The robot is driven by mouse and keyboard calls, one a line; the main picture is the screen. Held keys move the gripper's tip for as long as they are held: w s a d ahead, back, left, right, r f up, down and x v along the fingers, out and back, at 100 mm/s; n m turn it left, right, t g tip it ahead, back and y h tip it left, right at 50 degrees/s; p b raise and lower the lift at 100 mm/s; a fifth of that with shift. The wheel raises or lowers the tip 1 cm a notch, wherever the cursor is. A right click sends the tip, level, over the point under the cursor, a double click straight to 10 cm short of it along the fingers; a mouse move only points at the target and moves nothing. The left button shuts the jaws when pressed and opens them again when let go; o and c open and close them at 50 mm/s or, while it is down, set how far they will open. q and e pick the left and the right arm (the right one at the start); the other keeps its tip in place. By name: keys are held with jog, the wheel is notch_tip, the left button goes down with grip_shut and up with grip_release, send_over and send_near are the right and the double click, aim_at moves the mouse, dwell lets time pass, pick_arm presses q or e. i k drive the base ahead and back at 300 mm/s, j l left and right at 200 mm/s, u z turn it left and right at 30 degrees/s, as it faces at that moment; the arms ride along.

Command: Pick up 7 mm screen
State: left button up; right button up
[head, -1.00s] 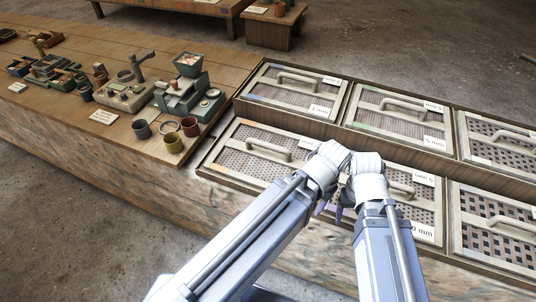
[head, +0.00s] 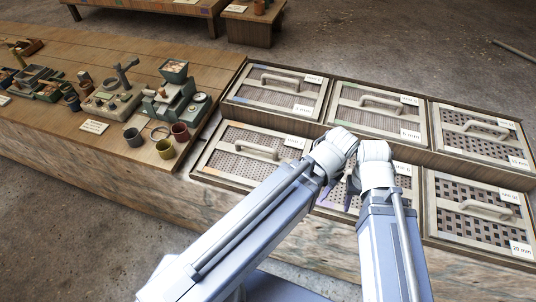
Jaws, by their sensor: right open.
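Several framed mesh screens with bar handles lie in two rows on the right. None of the labels can be clearly read as 7 mm. The front left screen (head: 232,160) has a fine mesh, and my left arm's wrist covers its lower right corner. The front middle screen (head: 408,215) is largely hidden behind my arms. My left gripper (head: 324,193) points down over the front row, and its jaws are too small to judge. My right gripper (head: 351,194) is close beside it, pointing down, open, with nothing visible between its fingers.
The back row holds a left screen (head: 262,94), a middle screen (head: 365,118) and a right coarser screen (head: 468,142). The front right screen (head: 462,222) has the largest holes. Cups (head: 165,148) and small machines (head: 172,95) crowd the bench on the left.

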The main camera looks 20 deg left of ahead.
aim_at(240, 153)
jog(key=j+z, duration=0.3)
jog(key=k+j+z, duration=0.1)
jog(key=j+z, duration=0.2)
jog(key=k+j+z, duration=0.1)
jog(key=j, duration=0.3)
jog(key=k+j, duration=0.15)
jog(key=j, duration=0.25)
jog(key=k+j+z, duration=0.15)
jog(key=j, duration=0.2)
jog(key=k+j, duration=0.1)
jog(key=j, duration=0.3)
jog(key=k+j+z, duration=0.15)
jog(key=j, duration=0.2)
jog(key=k+j, duration=0.15)
jog(key=j, duration=0.15)
jog(key=k+j, duration=0.1)
jog(key=j, duration=0.2)
jog(key=k+j, duration=0.15)
jog(key=j, duration=0.15)
jog(key=i+l, duration=0.2)
jog(key=l, duration=0.25)
